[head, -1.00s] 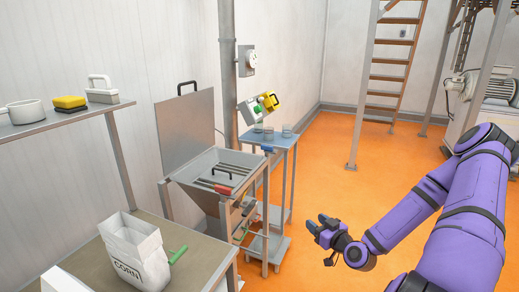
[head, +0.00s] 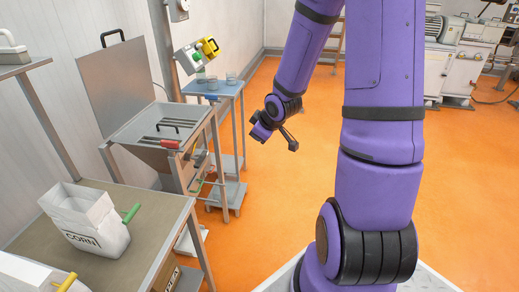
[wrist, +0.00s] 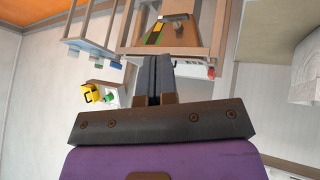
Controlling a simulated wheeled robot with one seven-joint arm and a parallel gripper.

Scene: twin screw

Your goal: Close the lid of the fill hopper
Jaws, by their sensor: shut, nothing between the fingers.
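The fill hopper (head: 125,131) is a grey metal bin with bars across its mouth, left of centre in the head view. Its lid (head: 116,78) is a flat grey panel standing up open behind the mouth, with a black handle (head: 108,38) on its top edge. My gripper (head: 258,134) is right of the hopper, in front of the blue-topped stand and apart from the lid. In the wrist view my gripper's fingers (wrist: 154,74) are together and empty. The hopper's metal frame (wrist: 165,51) shows beyond them; I cannot make out the lid there.
A blue-topped stand (head: 220,88) with cups is right of the hopper. A bench (head: 120,268) with a CORN sack (head: 85,222) is in front.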

